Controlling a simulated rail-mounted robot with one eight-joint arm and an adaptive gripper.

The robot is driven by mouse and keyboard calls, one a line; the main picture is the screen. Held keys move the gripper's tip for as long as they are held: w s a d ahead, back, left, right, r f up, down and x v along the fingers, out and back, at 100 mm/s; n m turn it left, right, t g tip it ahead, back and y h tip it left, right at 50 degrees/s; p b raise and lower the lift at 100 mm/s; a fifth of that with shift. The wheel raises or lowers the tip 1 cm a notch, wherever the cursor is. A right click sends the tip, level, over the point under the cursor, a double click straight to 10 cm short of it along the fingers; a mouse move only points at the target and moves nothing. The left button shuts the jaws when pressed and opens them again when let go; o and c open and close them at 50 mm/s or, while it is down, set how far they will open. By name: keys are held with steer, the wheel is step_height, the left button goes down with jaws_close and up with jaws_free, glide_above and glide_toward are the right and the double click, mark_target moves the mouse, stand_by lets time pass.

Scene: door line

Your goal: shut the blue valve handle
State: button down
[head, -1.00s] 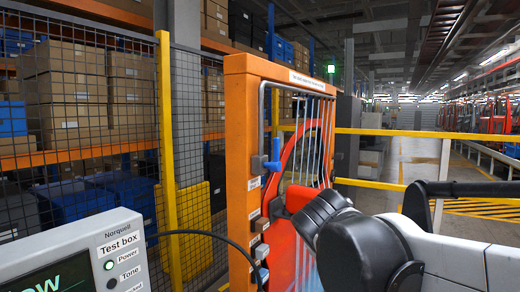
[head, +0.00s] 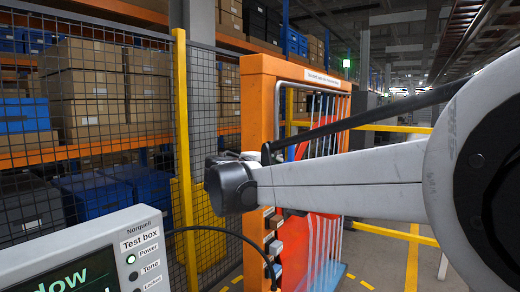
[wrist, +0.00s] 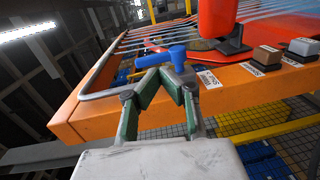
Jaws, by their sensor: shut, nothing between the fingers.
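The blue valve handle (wrist: 168,57) is on the orange panel frame (wrist: 230,95) in the wrist view, beside the grey pipe. A short blue lever points left from its rounded body. My gripper (wrist: 160,74) is shut and empty, its green-padded fingertips right at the near side of the handle. I cannot tell whether they touch it. In the head view my arm crosses in front of the orange frame (head: 262,100) and hides the handle and my gripper.
Small labelled blocks (wrist: 267,55) and a red part (wrist: 215,18) sit on the frame to the right of the handle. A test box (head: 90,255) with a black cable stands at lower left. A mesh fence with a yellow post (head: 183,140) is behind.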

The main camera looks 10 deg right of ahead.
mark_target(290, 149)
steer(key=shift+n+t, duration=0.4)
steer(key=shift+t, duration=0.1)
steer(key=a, duration=0.1)
steer(key=w+a+r, duration=0.1)
steer(key=w+a, duration=0.1)
steer(key=shift+w+r, duration=0.1)
steer(key=shift+r, duration=0.2)
steer(key=p+x, duration=0.3)
steer(key=x, duration=1.1)
steer(key=shift+d+r, duration=0.1)
